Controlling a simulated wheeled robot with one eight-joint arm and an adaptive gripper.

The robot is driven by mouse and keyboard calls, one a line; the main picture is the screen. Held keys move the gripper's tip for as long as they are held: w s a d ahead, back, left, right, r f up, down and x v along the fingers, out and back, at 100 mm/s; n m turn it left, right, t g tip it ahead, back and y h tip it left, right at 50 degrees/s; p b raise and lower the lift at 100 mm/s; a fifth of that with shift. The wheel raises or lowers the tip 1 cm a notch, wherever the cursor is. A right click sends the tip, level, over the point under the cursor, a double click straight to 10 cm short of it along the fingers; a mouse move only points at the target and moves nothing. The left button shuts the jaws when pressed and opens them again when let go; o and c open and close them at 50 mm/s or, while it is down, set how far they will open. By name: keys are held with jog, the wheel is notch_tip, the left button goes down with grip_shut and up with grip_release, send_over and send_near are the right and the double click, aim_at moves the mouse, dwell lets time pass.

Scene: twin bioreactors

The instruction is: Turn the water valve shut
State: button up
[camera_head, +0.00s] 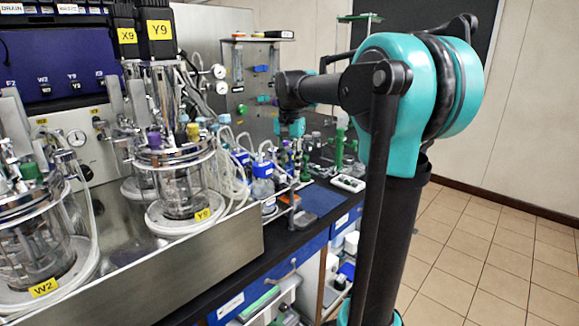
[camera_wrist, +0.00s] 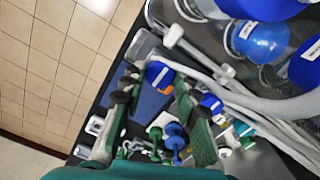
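I cannot tell for sure which part is the water valve. In the head view, a steel panel at the back carries a small blue handle (camera_head: 261,69) and a green handle (camera_head: 263,99). A blue rounded part (camera_wrist: 159,73) shows between the fingertips. I cannot tell whether the fingers touch it. A blue and green fitting (camera_wrist: 174,138) lies lower between the fingers. In the head view my arm hides part of the panel, and the fingers are hard to make out.
Glass bioreactor vessels (camera_head: 184,185) with pale hoses stand at the left. Blue-capped bottles (camera_head: 262,168) and green fittings (camera_head: 339,147) crowd the bench. A blue mat (camera_head: 318,200) lies on the dark bench top. The tiled floor (camera_head: 480,250) at the right is clear.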

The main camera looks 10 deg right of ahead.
aim_at(290, 170)
jog(key=o, duration=0.3)
notch_tip(290, 170, up, 12)
dwell(0.6)
jog(key=shift+s, duration=0.1)
